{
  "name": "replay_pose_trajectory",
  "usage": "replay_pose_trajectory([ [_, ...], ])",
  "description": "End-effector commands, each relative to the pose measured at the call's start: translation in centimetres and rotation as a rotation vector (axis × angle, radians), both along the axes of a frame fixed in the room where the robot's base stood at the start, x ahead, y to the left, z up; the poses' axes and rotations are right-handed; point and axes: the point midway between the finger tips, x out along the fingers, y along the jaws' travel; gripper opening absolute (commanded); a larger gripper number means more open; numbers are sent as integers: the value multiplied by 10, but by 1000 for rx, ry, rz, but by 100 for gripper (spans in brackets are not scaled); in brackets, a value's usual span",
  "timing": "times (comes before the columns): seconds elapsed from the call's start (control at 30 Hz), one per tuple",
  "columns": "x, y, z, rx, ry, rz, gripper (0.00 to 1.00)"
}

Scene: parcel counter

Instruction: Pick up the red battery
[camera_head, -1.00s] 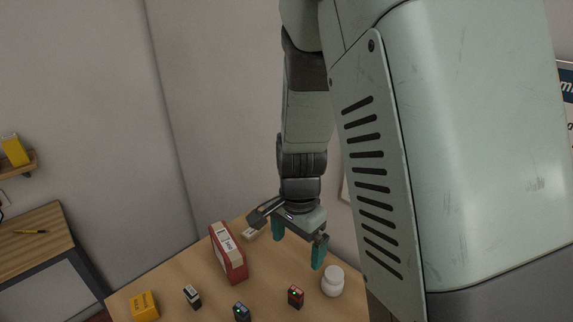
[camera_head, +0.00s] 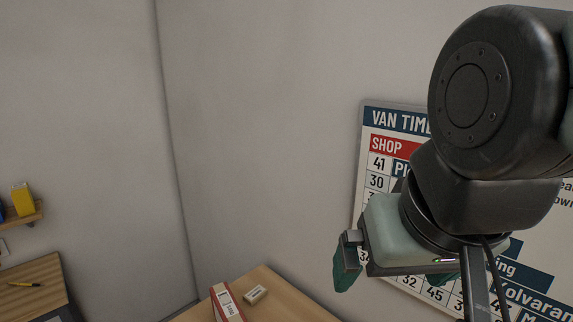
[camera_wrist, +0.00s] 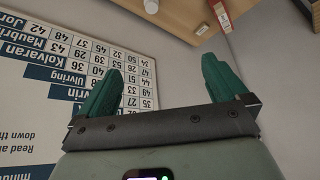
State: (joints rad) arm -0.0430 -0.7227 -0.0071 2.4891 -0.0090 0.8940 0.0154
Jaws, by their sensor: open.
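The red battery is not visible in the head view or the wrist view now. My gripper (camera_head: 395,275) is raised in front of the wall poster at the right of the head view. Its two green fingers are spread apart with nothing between them. In the wrist view my gripper (camera_wrist: 162,70) also shows both fingers apart and empty. The part of the counter (camera_head: 285,301) in the head view holds no battery, and most of its top lies below the frame.
A red and white box (camera_head: 226,304) and a small pale block (camera_head: 255,294) stand on the counter. A timetable poster (camera_head: 388,145) hangs on the wall behind my gripper. A side table (camera_head: 35,285) and a shelf with a yellow box (camera_head: 22,199) are at left.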

Motion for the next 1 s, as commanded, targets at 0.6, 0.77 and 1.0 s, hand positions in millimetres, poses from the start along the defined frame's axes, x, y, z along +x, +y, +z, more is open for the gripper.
replay_pose_trajectory([
  [0.6,-5,-2,2,-14,-12,12,68],
  [0.77,0,0,-5,-32,28,36,68],
  [1.0,26,9,-52,-201,292,216,68],
])
